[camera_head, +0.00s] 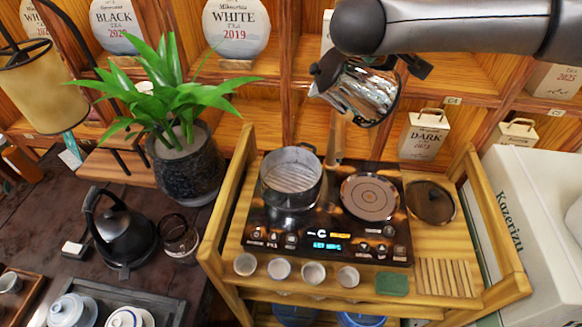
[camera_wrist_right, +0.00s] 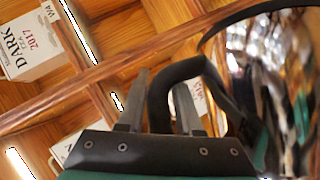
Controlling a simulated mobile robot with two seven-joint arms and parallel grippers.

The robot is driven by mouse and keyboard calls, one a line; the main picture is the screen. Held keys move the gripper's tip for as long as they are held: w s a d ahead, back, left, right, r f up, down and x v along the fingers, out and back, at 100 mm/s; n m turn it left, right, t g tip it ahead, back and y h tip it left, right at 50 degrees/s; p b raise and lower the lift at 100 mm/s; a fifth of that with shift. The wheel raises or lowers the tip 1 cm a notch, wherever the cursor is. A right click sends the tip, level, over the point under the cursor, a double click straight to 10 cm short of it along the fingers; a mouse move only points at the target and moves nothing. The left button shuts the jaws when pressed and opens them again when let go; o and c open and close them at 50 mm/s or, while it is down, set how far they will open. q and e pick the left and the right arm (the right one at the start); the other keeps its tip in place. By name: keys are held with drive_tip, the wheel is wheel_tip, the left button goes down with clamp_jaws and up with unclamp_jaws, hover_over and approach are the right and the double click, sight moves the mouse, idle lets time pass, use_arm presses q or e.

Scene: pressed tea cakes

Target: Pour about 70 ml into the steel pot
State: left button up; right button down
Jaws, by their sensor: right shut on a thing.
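The steel pot (camera_head: 291,178) stands upright and open on the left plate of the black cooktop (camera_head: 330,235). A shiny metal kettle (camera_head: 362,92) hangs in the air above and to the right of it, tilted with its spout side toward the left. My right gripper (camera_wrist_right: 160,110) is shut on the kettle's black handle (camera_wrist_right: 163,88); the kettle's blurred, shiny body shows at the right of the wrist view. I cannot make out a stream of liquid or the level inside the pot. My left gripper is not in view.
A round plate (camera_head: 370,195) on the cooktop is bare, with a dark lid (camera_head: 431,202) beside it. Several small cups (camera_head: 313,272) line the front. A potted plant (camera_head: 185,165) and a black kettle (camera_head: 122,235) stand at left. A white box (camera_head: 545,225) is at right.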

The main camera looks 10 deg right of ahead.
drive_tip(key=shift+a+r, duration=0.15)
drive_tip(key=shift+d, duration=0.25)
idle(0.3)
drive_tip(key=shift+w+d, duration=0.1)
drive_tip(key=shift+d, duration=0.1)
idle(0.3)
drive_tip(key=d+m+y, duration=0.1)
drive_tip(key=d+f+m+y, duration=0.1)
drive_tip(key=d+y, duration=0.1)
drive_tip(key=shift+d+g+p, duration=0.2)
drive_tip(key=shift+g+p, duration=0.1)
idle(0.5)
idle(1.7)
